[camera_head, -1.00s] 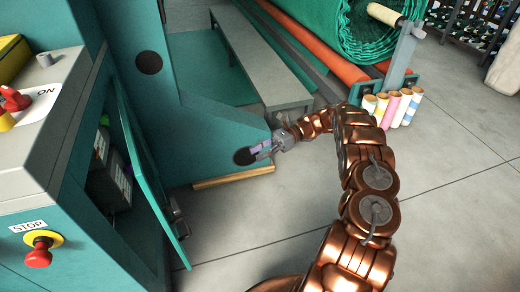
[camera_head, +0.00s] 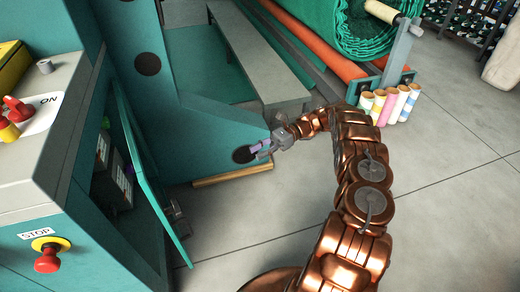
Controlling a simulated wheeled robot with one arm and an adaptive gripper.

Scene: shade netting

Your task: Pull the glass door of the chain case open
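A teal door panel (camera_head: 150,185) stands ajar on the teal cabinet at the left, seen nearly edge-on. A dark metal latch or handle (camera_head: 177,216) sits near its free lower edge. I cannot tell whether this panel is glass or whether it belongs to the chain case. My gripper (camera_head: 257,152) is at the middle, close to the low end of the teal machine frame and its black round disc. Its fingers look apart, with nothing visible between them. It is well apart from the door panel, up and to the right of the latch.
Labelled dark boxes (camera_head: 112,172) are inside the cabinet. A red stop button (camera_head: 47,262) and red switch (camera_head: 17,107) are at the left. A grey bench (camera_head: 255,55), green netting roll (camera_head: 378,30) and coloured tubes (camera_head: 388,106) stand beyond. Floor right of the door is clear.

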